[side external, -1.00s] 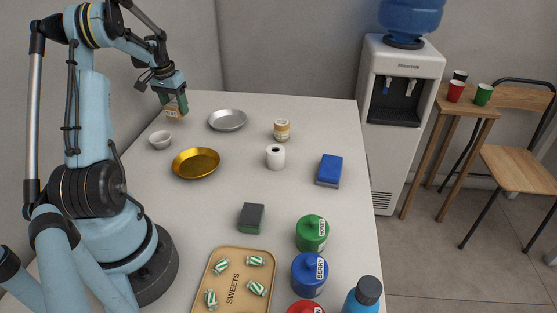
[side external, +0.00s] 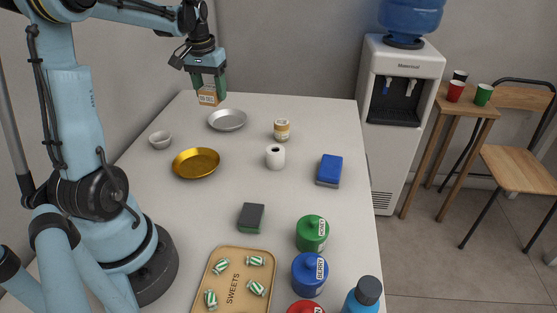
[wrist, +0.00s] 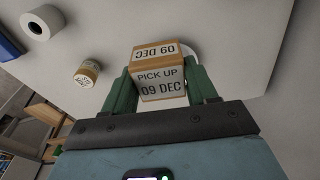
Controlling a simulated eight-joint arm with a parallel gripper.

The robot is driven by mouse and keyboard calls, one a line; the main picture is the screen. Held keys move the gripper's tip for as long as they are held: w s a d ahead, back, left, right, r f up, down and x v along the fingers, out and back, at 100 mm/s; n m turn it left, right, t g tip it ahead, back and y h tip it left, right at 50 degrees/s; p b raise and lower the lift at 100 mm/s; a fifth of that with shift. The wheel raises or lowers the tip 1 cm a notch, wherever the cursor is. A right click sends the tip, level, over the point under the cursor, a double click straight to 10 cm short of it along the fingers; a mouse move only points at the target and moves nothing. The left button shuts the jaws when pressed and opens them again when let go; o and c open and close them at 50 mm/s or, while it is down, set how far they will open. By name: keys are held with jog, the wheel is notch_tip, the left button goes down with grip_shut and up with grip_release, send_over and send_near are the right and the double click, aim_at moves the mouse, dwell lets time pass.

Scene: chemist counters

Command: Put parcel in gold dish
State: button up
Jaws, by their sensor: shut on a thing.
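The parcel (wrist: 160,84) is a small brown box with white labels reading "PICK UP 09 DEC". My gripper (side external: 209,90) is shut on it, with green fingers on both sides. In the side view the parcel (side external: 208,98) hangs at the fingertips near the table's far left edge, behind the silver dish; its height above the table is hard to tell. The gold dish (side external: 196,163) sits empty on the table, nearer the camera than the silver dish. The gold dish does not show in the wrist view.
A labelled jar (side external: 282,130), white roll (side external: 275,156), blue block (side external: 329,170) and dark sponge (side external: 251,217) stand to the right. A sweets tray (side external: 233,285) and lidded jars are nearer.

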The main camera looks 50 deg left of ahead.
jog(key=s+d+f+n, duration=0.1)
jog(key=s+d, duration=0.3)
jog(key=d, duration=0.5)
jog(key=s+d+n, duration=0.1)
jog(key=s+d, duration=0.3)
jog(key=d, duration=0.6)
send_over(198, 165)
jog(key=f, duration=0.7)
jog(key=shift+s+d, duration=0.2)
jog(key=shift+f, duration=1.95)
jog(key=shift+f, duration=0.15)
jog(key=o, duration=1.2)
